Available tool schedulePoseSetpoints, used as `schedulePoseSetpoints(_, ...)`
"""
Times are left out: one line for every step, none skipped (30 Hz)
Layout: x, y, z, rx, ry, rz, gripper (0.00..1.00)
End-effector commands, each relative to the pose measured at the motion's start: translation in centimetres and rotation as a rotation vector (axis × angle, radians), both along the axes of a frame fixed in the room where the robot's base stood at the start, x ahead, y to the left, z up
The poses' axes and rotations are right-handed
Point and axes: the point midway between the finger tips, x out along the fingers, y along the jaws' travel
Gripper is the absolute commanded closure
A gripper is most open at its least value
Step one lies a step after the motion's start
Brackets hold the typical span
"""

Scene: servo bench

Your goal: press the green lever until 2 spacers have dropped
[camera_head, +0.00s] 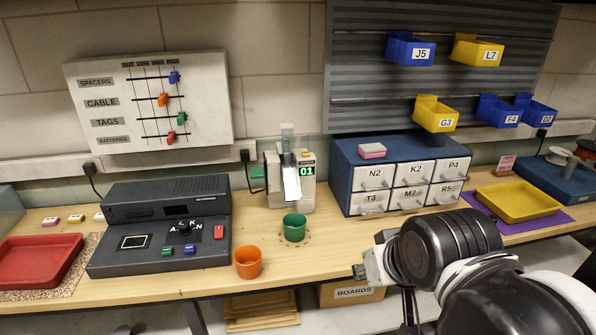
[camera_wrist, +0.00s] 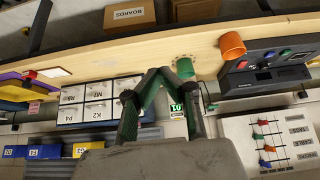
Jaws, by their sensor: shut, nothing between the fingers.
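The spacer dispenser (camera_head: 306,192) is a pale upright machine with a white chute; its green display reads 01. A small green part, apparently the green lever (camera_head: 257,172), sticks out at its left side. A green cup (camera_head: 294,228) stands below the chute on a marked ring; its inside is too small to read. My gripper (camera_head: 359,271) is in front of the bench, right of the cup and apart from the dispenser. In the wrist view, which is upside down, my gripper's fingers (camera_wrist: 159,72) meet at the tips, with nothing between them. They partly hide the dispenser.
An orange cup (camera_head: 248,262) stands left of the green cup, near the bench edge. A dark console (camera_head: 160,235) is left of it. A blue drawer cabinet (camera_head: 350,185) stands right of the dispenser. A yellow tray (camera_head: 518,202) is farther right. Bench between cup and cabinet is clear.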

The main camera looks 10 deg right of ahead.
Motion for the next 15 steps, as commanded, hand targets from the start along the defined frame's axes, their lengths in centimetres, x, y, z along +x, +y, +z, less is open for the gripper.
schedulePoseSetpoints(0.2,0.0,0.3,0.001,0.003,0.001,1.00)
schedulePoseSetpoints(0.4,0.1,0.6,0.002,0.006,0.001,1.00)
schedulePoseSetpoints(0.8,0.2,1.0,0.002,0.011,0.002,1.00)
schedulePoseSetpoints(1.1,0.2,1.4,0.004,0.015,0.002,1.00)
schedulePoseSetpoints(1.5,0.3,1.9,0.005,0.021,0.002,1.00)
schedulePoseSetpoints(2.1,0.4,2.5,0.006,0.030,0.003,1.00)
schedulePoseSetpoints(2.5,0.5,3.1,0.007,0.038,0.004,1.00)
schedulePoseSetpoints(3.1,0.7,3.7,0.009,0.045,0.004,1.00)
schedulePoseSetpoints(3.8,0.8,4.5,0.010,0.056,0.005,1.00)
schedulePoseSetpoints(4.4,0.9,5.0,0.012,0.066,0.005,1.00)
schedulePoseSetpoints(5.0,1.1,5.6,0.014,0.074,0.005,1.00)
schedulePoseSetpoints(5.8,1.3,6.3,0.016,0.085,0.005,1.00)
schedulePoseSetpoints(6.3,1.4,6.8,0.017,0.094,0.005,1.00)
schedulePoseSetpoints(6.9,1.6,7.4,0.018,0.103,0.006,1.00)
schedulePoseSetpoints(7.7,1.8,8.0,0.020,0.114,0.006,1.00)
